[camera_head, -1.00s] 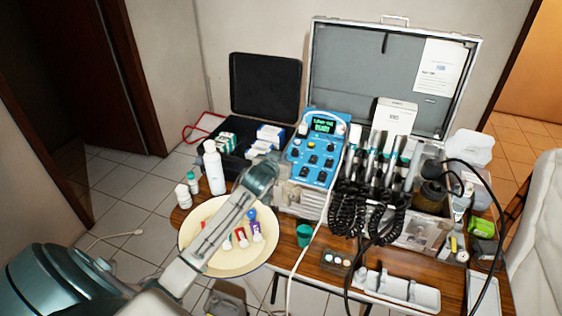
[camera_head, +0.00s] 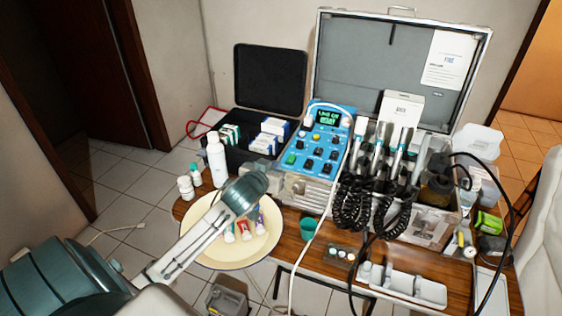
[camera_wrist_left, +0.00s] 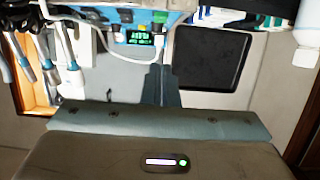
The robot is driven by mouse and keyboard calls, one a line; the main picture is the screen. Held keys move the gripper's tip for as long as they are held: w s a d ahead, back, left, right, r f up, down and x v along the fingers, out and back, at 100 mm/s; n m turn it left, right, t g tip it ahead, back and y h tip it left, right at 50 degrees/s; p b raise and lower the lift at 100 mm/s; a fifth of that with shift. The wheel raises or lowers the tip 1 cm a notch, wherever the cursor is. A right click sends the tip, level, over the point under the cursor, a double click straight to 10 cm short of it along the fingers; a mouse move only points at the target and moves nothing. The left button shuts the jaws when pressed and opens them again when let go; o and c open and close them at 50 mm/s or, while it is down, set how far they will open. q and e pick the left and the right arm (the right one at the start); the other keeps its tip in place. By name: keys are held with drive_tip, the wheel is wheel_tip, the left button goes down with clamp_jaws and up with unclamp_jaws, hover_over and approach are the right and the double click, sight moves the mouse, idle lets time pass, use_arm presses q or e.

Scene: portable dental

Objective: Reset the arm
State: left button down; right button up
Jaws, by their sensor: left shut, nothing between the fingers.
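My left arm comes in from the left in the head view, and its wrist end (camera_head: 245,196) is over the round cream tray (camera_head: 215,257). The fingers of my left gripper (camera_wrist_left: 161,84) show in the left wrist view. They are together, with nothing between them. In the head view the wrist hides the fingertips, and part of the tray is covered. Small items with coloured tops (camera_head: 245,230) lie in the tray. My right arm is not in view.
The blue control unit (camera_head: 318,150) and the open dental case (camera_head: 402,70) with hanging handpieces stand to the right. A white bottle (camera_head: 216,160) and small bottles (camera_head: 186,187) stand behind the tray. A green cup (camera_head: 308,229) is on the table to its right.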

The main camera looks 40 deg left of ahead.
use_arm(q)
drive_tip(key=s+d+f+m+g+h, duration=0.1)
drive_tip(key=s+d+f+g, duration=0.3)
drive_tip(key=s, duration=0.6)
drive_tip(key=s+d+f+m+g+h, duration=0.1)
drive_tip(key=s+d+f+g, duration=0.35)
drive_tip(key=s, duration=0.65)
drive_tip(key=s+d+f+m+g, duration=0.1)
drive_tip(key=s+d+f+g, duration=0.1)
drive_tip(key=s+d+f, duration=0.6)
drive_tip(key=s+a+f+g, duration=0.1)
drive_tip(key=s+a+f, duration=0.15)
drive_tip(key=f, duration=1.25)
drive_tip(key=s+a+f, duration=0.1)
drive_tip(key=a+f, duration=0.3)
drive_tip(key=f, duration=1.2)
drive_tip(key=s+f+g, duration=0.1)
drive_tip(key=s+f, duration=1.6)
drive_tip(key=shift+s+a, duration=0.35)
drive_tip(key=shift+a, duration=0.1)
drive_tip(key=shift+f, duration=0.1)
